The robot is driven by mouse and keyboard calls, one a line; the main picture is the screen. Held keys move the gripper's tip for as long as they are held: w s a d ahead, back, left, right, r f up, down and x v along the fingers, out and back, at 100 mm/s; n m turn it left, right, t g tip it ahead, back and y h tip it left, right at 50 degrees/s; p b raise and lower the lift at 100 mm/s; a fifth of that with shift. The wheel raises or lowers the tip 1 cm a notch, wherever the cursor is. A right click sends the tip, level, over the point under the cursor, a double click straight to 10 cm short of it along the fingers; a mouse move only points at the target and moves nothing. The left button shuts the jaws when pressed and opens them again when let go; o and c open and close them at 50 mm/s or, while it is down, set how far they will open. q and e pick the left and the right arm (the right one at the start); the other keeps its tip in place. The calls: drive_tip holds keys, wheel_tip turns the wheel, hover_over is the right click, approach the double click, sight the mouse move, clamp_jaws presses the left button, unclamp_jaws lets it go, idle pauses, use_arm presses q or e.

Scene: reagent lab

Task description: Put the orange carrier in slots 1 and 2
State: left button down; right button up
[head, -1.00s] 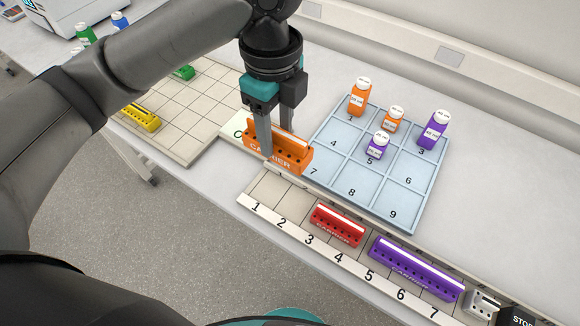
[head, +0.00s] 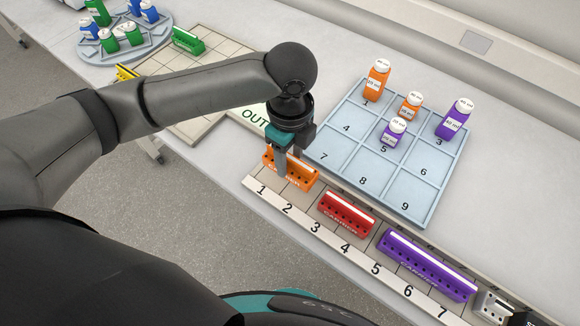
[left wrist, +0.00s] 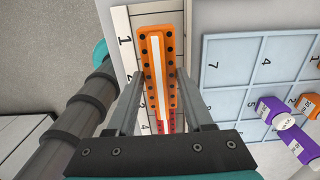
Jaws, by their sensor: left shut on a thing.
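The orange carrier (head: 302,174) is at the left end of the numbered slot strip (head: 262,190), over slots 1 and 2. My left gripper (head: 281,172) is shut on it from above. In the left wrist view the orange carrier (left wrist: 157,66) lies lengthwise between the two fingers (left wrist: 158,100), near the number 1. I cannot tell whether it rests on the strip or hangs just above it. My right gripper is not in view.
A red carrier (head: 346,213) sits by slots 3 and 4, and a purple carrier (head: 428,264) by slots 5 to 7. The blue grid tray (head: 359,181) behind holds orange and purple bottles. A green carrier (head: 188,41) lies on the beige grid at the back left.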

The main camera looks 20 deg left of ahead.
sight(290, 169)
use_arm(q)
wheel_tip(290, 169, down, 4)
drive_tip(key=shift+f+b, duration=0.1)
drive_tip(key=shift+b, duration=0.25)
drive_tip(key=shift+f, duration=0.1)
drive_tip(key=shift+c, duration=1.4)
unclamp_jaws()
wheel_tip(290, 169, up, 12)
drive_tip(key=shift+r+p, duration=0.15)
drive_tip(key=shift+p, duration=0.85)
